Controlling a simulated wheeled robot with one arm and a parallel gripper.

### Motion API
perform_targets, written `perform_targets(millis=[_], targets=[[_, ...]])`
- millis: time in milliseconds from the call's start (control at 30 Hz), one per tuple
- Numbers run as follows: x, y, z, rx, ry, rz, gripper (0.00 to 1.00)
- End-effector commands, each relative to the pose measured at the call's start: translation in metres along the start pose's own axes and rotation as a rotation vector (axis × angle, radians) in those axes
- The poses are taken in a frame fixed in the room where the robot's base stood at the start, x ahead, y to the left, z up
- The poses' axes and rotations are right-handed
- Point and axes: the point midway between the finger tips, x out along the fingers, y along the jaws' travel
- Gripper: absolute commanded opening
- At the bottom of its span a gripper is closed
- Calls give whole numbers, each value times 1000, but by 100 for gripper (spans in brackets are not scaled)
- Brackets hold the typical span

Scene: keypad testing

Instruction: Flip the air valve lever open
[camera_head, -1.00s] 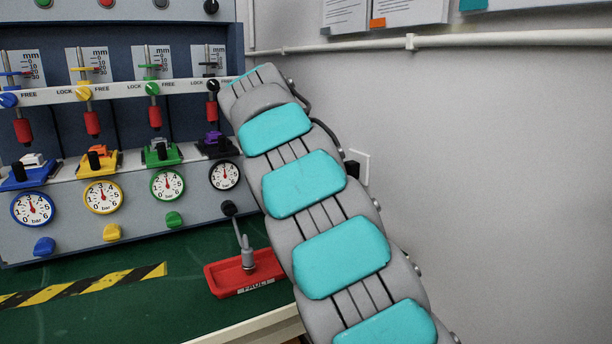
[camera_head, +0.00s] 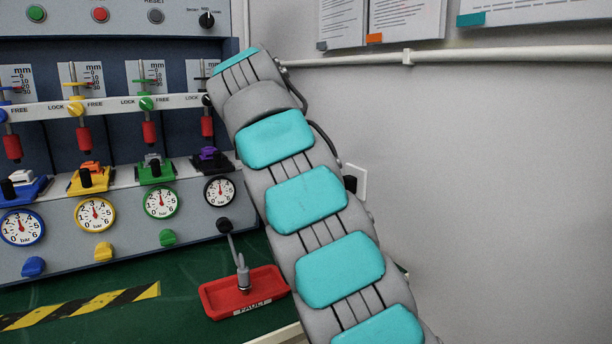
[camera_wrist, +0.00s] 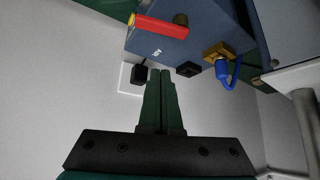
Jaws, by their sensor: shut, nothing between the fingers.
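A red lever (camera_wrist: 160,27) with a yellow tip shows at the top of the wrist view, on the side of a blue box (camera_wrist: 200,45). A brass-coloured fitting (camera_wrist: 181,19) sits beside its right end. A small white label (camera_wrist: 157,52), too small to read surely, lies below the lever. My gripper (camera_wrist: 161,76) is shut and empty, its dark green fingers pointing up the picture toward the box side. The fingertips lie below the lever in the picture, with no visible contact. In the head view my arm hides the gripper, and the lever is not visible.
A brass fitting with a blue hose (camera_wrist: 222,70) and a black socket (camera_wrist: 188,69) are on the same box side. A wall outlet with a black plug (camera_wrist: 139,75) is nearby. A red FAULT tray (camera_head: 215,300) lies on the green bench (camera_head: 190,275). Gauges (camera_head: 161,202) line the panel.

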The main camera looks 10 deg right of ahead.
Motion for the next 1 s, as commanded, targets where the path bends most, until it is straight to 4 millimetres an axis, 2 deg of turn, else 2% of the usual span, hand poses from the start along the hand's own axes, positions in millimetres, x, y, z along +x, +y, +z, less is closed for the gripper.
perform_targets(millis=[100, 233, 700, 867, 1000], targets=[[-16, -3, -1, -2, -2, -1, 0], [-23, -4, -1, -1, -1, 0, 0], [-25, -1, 0, -4, -4, 5, 0], [-22, 19, 4, -41, -30, 39, 0], [-16, 50, 15, -100, -77, 75, 0]])
